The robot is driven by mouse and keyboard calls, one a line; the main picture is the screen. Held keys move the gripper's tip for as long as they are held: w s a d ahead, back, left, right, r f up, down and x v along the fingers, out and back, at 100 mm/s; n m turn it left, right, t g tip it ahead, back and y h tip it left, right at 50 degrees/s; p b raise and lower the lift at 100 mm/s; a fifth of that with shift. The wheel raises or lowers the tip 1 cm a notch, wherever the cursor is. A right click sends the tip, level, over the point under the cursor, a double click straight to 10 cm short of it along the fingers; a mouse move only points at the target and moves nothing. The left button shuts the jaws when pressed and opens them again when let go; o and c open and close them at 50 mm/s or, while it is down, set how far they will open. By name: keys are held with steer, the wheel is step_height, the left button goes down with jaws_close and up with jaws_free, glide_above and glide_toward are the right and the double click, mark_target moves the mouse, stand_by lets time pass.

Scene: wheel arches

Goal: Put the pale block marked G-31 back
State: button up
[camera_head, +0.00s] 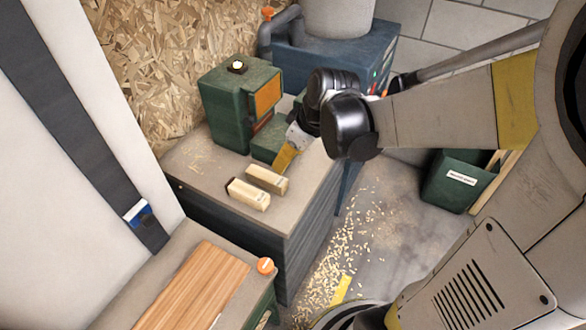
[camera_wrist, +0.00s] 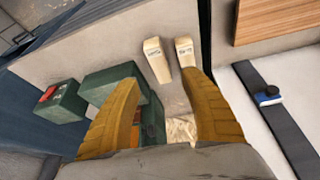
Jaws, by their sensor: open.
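Two pale wooden blocks lie side by side on the workbench (camera_head: 215,168). One block (camera_head: 267,179) is nearer my gripper, and the other block (camera_head: 248,195) is nearer the bench's front edge. Both also show in the wrist view, the left block (camera_wrist: 157,62) and the right block (camera_wrist: 188,54). Each bears a small dark marking that I cannot read, so I cannot tell which is G-31. My gripper (camera_head: 287,157) has yellow fingers and hangs just behind the blocks. In the wrist view my gripper (camera_wrist: 163,82) is open, with nothing held between its fingers.
A green machine with an orange panel (camera_head: 238,103) stands behind the blocks on the bench. Wood chips (camera_head: 350,235) litter the floor. A lower bench with a wooden board (camera_head: 197,285) and an orange knob (camera_head: 265,266) is in front. A green bin (camera_head: 456,182) stands right.

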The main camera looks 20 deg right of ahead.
steer(key=s+a+r+m+t+h, duration=0.1)
steer(key=s+r+m, duration=0.2)
steer(key=s, duration=0.3)
steer(key=s+a+r+m+t+h, duration=0.1)
steer(key=s+a+r+m+t, duration=0.1)
steer(key=s+r, duration=0.2)
steer(key=shift+s+a+r+m, duration=0.3)
steer(key=shift+s+m, duration=0.1)
steer(key=shift+s, duration=0.65)
